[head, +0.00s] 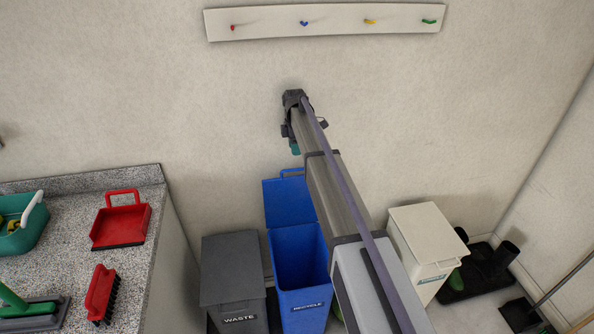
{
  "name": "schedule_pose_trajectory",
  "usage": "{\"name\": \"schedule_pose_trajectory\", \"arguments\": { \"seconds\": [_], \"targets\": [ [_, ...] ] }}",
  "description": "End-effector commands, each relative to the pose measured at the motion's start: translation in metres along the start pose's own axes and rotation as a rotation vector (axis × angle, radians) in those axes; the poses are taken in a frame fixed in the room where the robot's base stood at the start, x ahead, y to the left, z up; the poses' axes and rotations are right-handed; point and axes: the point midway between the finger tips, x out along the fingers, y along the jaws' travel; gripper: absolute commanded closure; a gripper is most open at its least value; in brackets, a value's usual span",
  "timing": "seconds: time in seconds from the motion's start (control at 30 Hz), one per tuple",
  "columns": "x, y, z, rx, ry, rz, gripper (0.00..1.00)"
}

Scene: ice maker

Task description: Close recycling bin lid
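The blue recycling bin (304,300) stands on the floor below the middle of the head view, with a "RECYCLE" label on its front. Its blue lid (287,203) is open and raised at the back, toward the wall. The bin's dark inside shows. My arm reaches up over the right side of the bin, hiding part of its right edge. My gripper (294,118) is at the arm's far end, above and behind the lid in the picture, and looks apart from it. Its fingers are too small and too hidden to tell if they are open.
A grey waste bin (231,270) with a shut lid stands just left. A white bin (425,232) stands right, with a boot tray (478,283) beyond it. A speckled counter (70,225) holds a red dustpan (121,224) and a red brush (102,293). A hook rail (330,20) is on the wall.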

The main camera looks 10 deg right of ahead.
Motion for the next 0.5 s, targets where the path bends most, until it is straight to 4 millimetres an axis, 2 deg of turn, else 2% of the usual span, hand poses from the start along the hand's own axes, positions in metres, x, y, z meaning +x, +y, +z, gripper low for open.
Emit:
{"name": "schedule_pose_trajectory", "arguments": {
  "seconds": [0.03, 0.23, 0.33, 0.5],
  "targets": [
    [0.024, 0.001, 0.000, 0.000, 0.000, 0.000, 0.62],
    [0.070, 0.001, 0.000, 0.001, 0.000, 0.000, 0.62],
    [0.081, 0.000, 0.000, 0.001, 0.000, 0.000, 0.62],
    [0.082, 0.000, 0.000, 0.002, 0.000, 0.000, 0.62]
  ]
}}
